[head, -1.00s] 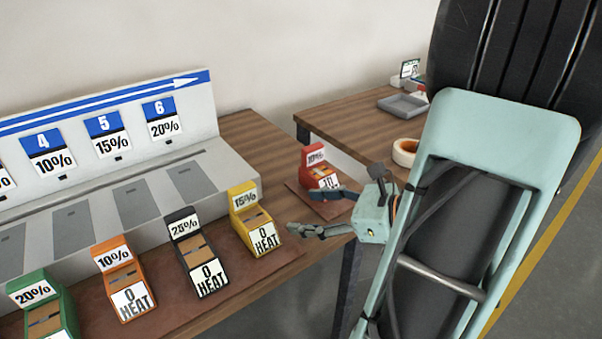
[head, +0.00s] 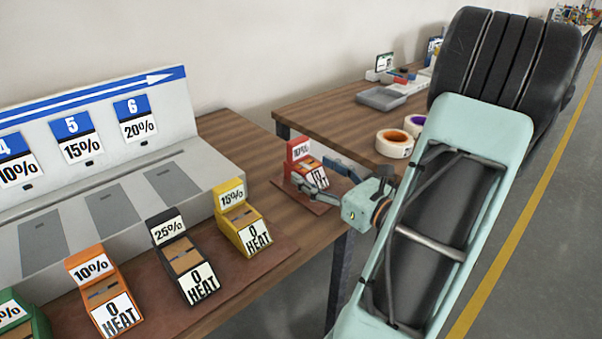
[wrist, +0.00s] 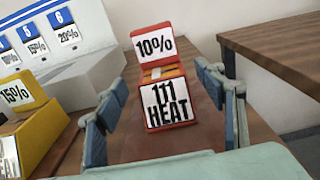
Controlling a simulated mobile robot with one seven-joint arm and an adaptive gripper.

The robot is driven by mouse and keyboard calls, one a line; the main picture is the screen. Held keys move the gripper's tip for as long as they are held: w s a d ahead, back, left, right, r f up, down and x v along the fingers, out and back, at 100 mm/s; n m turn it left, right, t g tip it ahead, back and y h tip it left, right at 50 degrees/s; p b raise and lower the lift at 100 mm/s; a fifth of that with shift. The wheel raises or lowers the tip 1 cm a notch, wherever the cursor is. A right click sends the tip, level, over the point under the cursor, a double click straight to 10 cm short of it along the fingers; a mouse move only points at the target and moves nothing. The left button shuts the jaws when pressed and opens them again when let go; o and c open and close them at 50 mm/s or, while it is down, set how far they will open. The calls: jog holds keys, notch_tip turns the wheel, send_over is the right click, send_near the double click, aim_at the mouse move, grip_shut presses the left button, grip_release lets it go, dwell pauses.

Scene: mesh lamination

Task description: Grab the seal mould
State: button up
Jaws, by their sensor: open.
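The nearest candidate for the seal mould is a red block (head: 299,151) with a "10%" upright plate and a sloped white label reading "HEAT". It stands upright on a brown mat at the table's right end. In the wrist view the red block (wrist: 166,126) is centred ahead, with a tan insert between plate and label. My gripper (head: 311,173) is open, with one blue-grey finger on each side of the block. In the wrist view my gripper (wrist: 160,92) shows the block between and slightly beyond the fingers. I cannot tell whether either finger touches it.
A yellow block (head: 236,222), a black block (head: 182,256), an orange block (head: 98,290) and a green block (head: 18,322) stand in a row to the left. A grey stepped station (head: 60,225) is behind them. A second table (head: 320,108) holds tape rolls and a grey tray.

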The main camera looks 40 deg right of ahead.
aim_at(302, 162)
jog(key=w+b, duration=0.1)
jog(key=w, duration=0.4)
jog(key=shift+a, duration=0.1)
jog(key=shift+c, duration=0.7)
jog(key=c, duration=1.4)
